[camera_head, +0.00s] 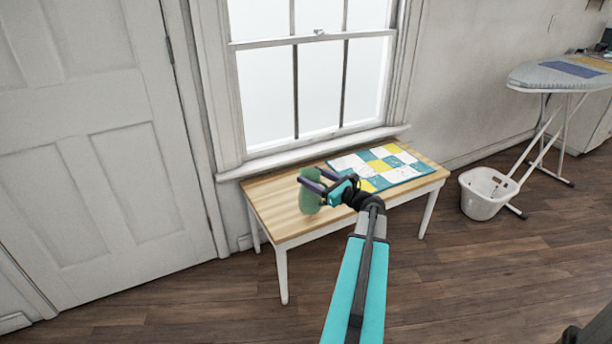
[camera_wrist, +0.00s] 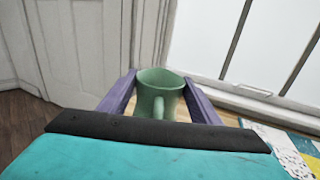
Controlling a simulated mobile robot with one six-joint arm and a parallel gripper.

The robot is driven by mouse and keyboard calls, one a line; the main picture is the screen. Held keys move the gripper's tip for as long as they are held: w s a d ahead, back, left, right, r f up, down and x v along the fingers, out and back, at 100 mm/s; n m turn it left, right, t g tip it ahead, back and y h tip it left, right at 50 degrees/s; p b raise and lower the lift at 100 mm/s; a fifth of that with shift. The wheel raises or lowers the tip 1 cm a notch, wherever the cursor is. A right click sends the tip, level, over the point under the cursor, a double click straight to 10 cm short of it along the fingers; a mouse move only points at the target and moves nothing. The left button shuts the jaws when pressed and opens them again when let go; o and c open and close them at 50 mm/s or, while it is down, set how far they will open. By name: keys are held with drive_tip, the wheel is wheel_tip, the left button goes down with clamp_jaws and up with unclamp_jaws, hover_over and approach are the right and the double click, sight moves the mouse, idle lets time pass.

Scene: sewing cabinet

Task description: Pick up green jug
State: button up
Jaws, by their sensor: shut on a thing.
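The green jug (camera_head: 310,192) is at the left part of the wooden table in the head view, between my gripper's fingers. In the wrist view the jug (camera_wrist: 158,90) stands upright with its open rim up and its handle towards the camera. My gripper (camera_head: 311,182) is shut on the jug, with one purple finger on each side of it; the fingers also show in the wrist view (camera_wrist: 159,92). The jug's lower part is hidden in the wrist view. I cannot tell whether its base touches the table.
The table (camera_head: 272,209) has a light wooden top and white legs, below a window (camera_head: 315,80). A patchwork quilt piece (camera_head: 405,172) lies on its right side. A white door (camera_head: 90,130) is at the left. A white basket (camera_head: 484,205) and an ironing board (camera_head: 545,75) stand right.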

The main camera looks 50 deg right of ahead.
drive_tip(key=shift+s+d+r, duration=0.15)
drive_tip(key=shift+s+d, duration=0.05)
drive_tip(key=shift+s, duration=0.9)
drive_tip(key=shift+s+d+r, duration=0.1)
drive_tip(key=shift+s+d, duration=0.1)
drive_tip(key=shift+s, duration=0.95)
